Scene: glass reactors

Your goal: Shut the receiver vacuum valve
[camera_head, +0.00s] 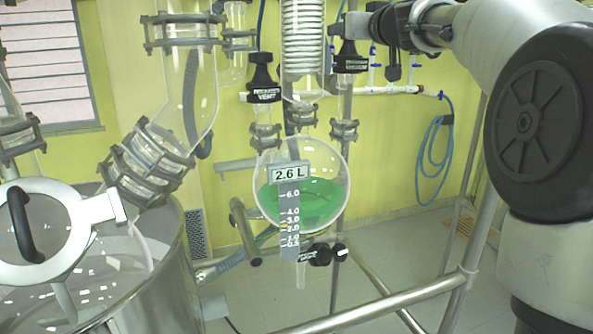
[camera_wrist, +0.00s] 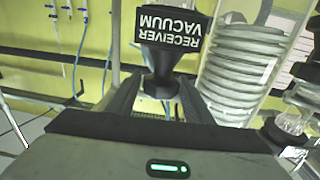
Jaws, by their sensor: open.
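My gripper (camera_head: 372,24) is at the knob's upper right in the head view. In the wrist view my gripper's two dark fingers (camera_wrist: 160,92) are open, one on each side of the stem. I cannot tell whether either finger touches it. The arm hides part of the area behind the knob in the head view.
The receiver vent valve (camera_head: 263,88) stands left of the condenser coil (camera_head: 303,38). Below hangs the round glass receiver (camera_head: 325,165) with green liquid and a 2.6 L scale. A white pipe (camera_head: 400,90) with blue taps runs along the yellow wall. Steel frame bars cross the lower right.

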